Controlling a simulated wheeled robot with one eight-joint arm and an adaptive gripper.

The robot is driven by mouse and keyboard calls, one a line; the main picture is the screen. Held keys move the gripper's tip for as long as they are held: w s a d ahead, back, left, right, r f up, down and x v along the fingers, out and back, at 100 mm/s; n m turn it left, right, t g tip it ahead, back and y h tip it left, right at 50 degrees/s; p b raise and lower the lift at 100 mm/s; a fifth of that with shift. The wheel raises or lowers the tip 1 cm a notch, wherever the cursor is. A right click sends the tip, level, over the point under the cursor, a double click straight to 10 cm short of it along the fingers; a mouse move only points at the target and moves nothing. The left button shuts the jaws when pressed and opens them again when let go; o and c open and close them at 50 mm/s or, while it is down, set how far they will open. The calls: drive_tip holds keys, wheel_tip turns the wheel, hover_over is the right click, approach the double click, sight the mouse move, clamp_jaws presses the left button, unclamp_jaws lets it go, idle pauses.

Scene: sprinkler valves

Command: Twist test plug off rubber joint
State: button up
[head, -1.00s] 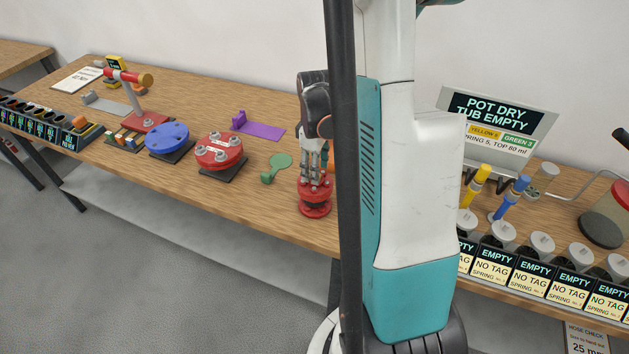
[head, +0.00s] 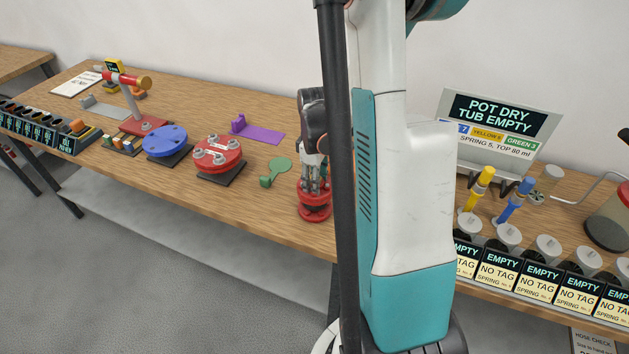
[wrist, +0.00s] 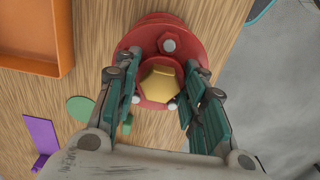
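The rubber joint, with red flanges and a dark middle, stands upright on the bench (head: 313,212). Its red top flange (wrist: 141,45) shows bolt heads around a brass hexagonal test plug (wrist: 160,84) in the wrist view. The plug sits in the centre of the flange. My gripper (wrist: 163,66) is over the joint, with one finger on each side of the plug. The fingers are apart and look open. I cannot tell whether the pads touch the plug. In the head view my gripper (head: 315,180) hides the plug.
A green piece (head: 276,170), a purple bracket (head: 258,131), a red flange plate (head: 217,155) and a blue disc (head: 166,140) lie to the left. An orange tray (wrist: 35,35) shows in the wrist view. A row of labelled pots (head: 541,276) stands right of my arm.

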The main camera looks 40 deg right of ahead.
drive_tip(key=shift+o, duration=0.9)
drive_tip(key=shift+r+p, duration=2.05)
drive_tip(key=shift+r, duration=1)
drive_tip(key=shift+c, duration=0.9)
drive_tip(key=n, duration=0.6)
drive_tip(key=shift+r, duration=0.15)
drive_tip(key=n, duration=0.3)
drive_tip(key=shift+r+n+b, duration=0.15)
drive_tip(key=shift+n+b, duration=0.15)
drive_tip(key=shift+n, duration=0.1)
drive_tip(key=n, duration=0.4)
drive_tip(key=shift+r, duration=0.1)
